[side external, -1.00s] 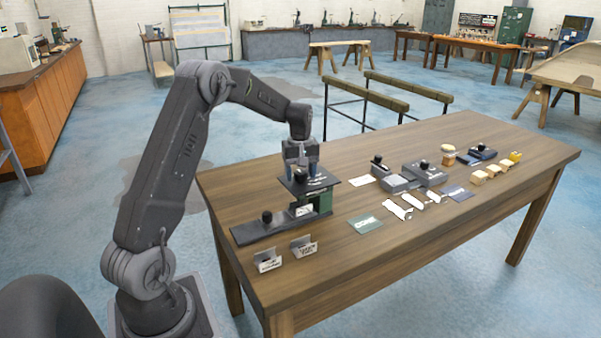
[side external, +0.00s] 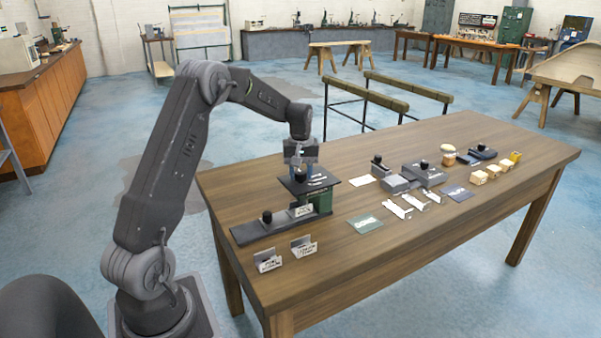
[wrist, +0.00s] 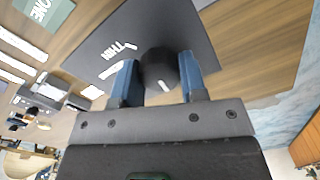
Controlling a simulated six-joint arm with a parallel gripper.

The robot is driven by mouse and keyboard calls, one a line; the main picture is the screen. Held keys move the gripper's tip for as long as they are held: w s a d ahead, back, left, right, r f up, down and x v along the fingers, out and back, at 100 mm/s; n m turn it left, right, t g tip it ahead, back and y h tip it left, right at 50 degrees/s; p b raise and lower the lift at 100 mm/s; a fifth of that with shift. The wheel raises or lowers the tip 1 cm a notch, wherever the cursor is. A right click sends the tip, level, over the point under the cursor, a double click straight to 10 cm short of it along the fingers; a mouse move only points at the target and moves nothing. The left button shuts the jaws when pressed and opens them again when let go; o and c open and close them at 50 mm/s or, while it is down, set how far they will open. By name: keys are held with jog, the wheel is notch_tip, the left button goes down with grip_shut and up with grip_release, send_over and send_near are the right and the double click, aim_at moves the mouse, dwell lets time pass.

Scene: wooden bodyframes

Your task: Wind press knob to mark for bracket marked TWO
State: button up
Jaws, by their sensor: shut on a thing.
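The press (side external: 318,200) stands at the near left of the table, with a dark plate on top and a dark base. Its round black knob (wrist: 157,70) sits on that plate (wrist: 180,22) and bears a white pointer line. The plate carries white marks; one reads THIN, and another beside it is too small to read. My gripper (side external: 300,169) points down over the plate. In the wrist view, its blue fingers (wrist: 158,62) are shut on the knob from both sides. Two small metal brackets (side external: 268,261) (side external: 303,247) stand before the press; their lettering is unreadable.
A green card reading ONE (wrist: 45,10) lies right of the press, with several pale metal pieces (side external: 413,202) beyond it. Grey fixtures (side external: 424,174) and small wooden blocks (side external: 478,177) stand farther right. The table's front right is clear.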

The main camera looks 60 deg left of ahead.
jog(key=m, duration=1.1)
jog(key=shift+m, duration=0.4)
dwell(0.3)
jog(key=o, duration=0.9)
jog(key=shift+o, duration=0.2)
